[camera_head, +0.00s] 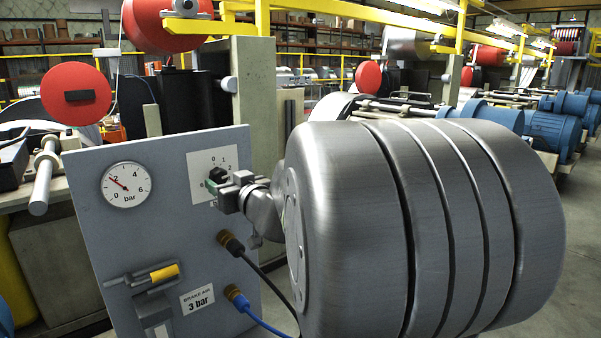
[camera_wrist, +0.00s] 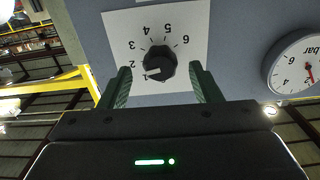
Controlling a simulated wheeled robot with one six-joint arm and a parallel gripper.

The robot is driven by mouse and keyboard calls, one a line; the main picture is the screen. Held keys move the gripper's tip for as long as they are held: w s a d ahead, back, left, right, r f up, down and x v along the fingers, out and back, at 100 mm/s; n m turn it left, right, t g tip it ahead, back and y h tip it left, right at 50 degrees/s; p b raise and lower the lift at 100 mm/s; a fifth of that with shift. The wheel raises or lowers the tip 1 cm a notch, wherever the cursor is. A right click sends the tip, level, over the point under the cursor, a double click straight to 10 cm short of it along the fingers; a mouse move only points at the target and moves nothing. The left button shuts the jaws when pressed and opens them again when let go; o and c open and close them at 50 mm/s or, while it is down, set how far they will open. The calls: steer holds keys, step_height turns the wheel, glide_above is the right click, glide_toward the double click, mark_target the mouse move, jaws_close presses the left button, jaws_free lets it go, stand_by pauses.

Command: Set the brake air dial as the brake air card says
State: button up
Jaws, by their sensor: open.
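The brake air dial is a black knob (camera_wrist: 158,65) on a white numbered plate (camera_wrist: 110,25) in the wrist view, which shows the panel upside down. Its white pointer mark aims between 1 and 2. My gripper (camera_wrist: 160,70) is open, with one green finger on each side of the knob and gaps visible. In the head view, my gripper (camera_head: 214,186) is at the plate (camera_head: 203,160) and partly hides the dial. The brake air card (camera_head: 197,299) reads 3 bar. The round gauge (camera_head: 127,189) has its red needle near 2 bar; it also shows in the wrist view (camera_wrist: 298,62).
The grey-blue panel (camera_head: 85,215) also carries a yellow-handled lever (camera_head: 164,272) and two hose fittings, with a black hose (camera_head: 262,272) and a blue hose (camera_head: 262,322). My large arm links fill the right of the head view. Red reels and blue motors stand behind.

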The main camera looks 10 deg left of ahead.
mark_target(219, 177)
steer(key=shift+x, duration=1.4)
steer(key=c, duration=1)
steer(key=shift+o, duration=0.2)
